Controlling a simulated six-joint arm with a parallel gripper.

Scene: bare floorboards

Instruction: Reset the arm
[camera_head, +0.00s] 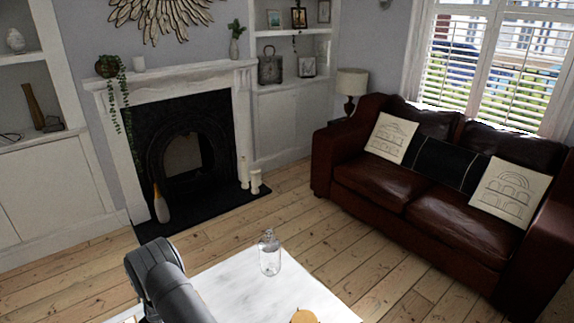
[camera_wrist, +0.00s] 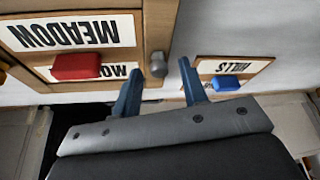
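In the wrist view my gripper (camera_wrist: 160,66) has its two blue fingers apart with nothing gripped between them. A grey rounded knob (camera_wrist: 158,64) on a wooden frame shows past the gap between the fingertips; I cannot tell how far off it is. In the camera_head view a grey part of my arm stands at the lower left by the white tabletop (camera_head: 235,280). My gripper is out of that view.
In the wrist view a red block (camera_wrist: 77,66) lies on a "MEADOW" board (camera_wrist: 70,32) and a blue block (camera_wrist: 227,83) on a "HILLS" board (camera_wrist: 245,66). A clear glass jar (camera_head: 269,255) and a tan round object (camera_head: 304,316) stand on the tabletop.

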